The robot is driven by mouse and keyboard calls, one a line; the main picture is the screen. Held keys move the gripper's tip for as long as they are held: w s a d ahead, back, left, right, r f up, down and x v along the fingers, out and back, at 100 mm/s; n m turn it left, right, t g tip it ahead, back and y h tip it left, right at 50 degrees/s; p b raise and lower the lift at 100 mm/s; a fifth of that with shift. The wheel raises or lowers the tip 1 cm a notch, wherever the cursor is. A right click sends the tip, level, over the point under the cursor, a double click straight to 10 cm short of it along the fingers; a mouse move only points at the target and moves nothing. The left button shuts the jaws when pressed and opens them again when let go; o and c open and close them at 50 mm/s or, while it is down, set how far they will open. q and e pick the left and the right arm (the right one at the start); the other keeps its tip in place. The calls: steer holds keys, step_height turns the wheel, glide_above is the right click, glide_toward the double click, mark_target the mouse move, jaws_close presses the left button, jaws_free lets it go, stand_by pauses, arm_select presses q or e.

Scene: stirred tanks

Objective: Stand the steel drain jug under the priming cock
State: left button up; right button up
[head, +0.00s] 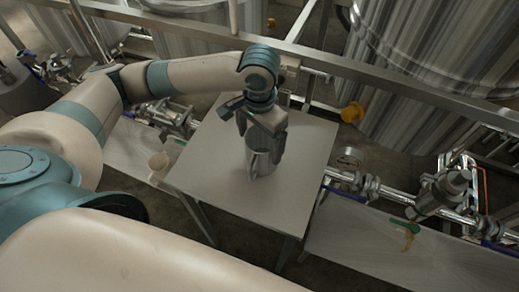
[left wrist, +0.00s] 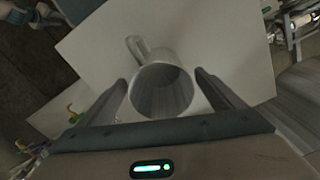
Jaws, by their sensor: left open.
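The steel drain jug (head: 260,160) stands upright on a small square grey table in the middle of the head view. In the left wrist view the jug (left wrist: 163,88) shows its open mouth, with its handle toward the upper left. My left gripper (head: 264,136) is open over the jug, with one finger on either side of it; no grip on it shows. The left wrist view also shows the two fingers (left wrist: 162,88) apart around the jug. My right gripper is not in view. I cannot tell which of the pipe fittings is the priming cock.
The table (head: 215,165) has bare room around the jug. Pipework with valves (head: 370,188) and a green-handled cock (head: 405,226) lies right. Large steel tanks (head: 400,110) and a rail (head: 400,83) stand behind.

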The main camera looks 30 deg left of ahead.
arm_select(q)
steer(key=shift+r, duration=2.9)
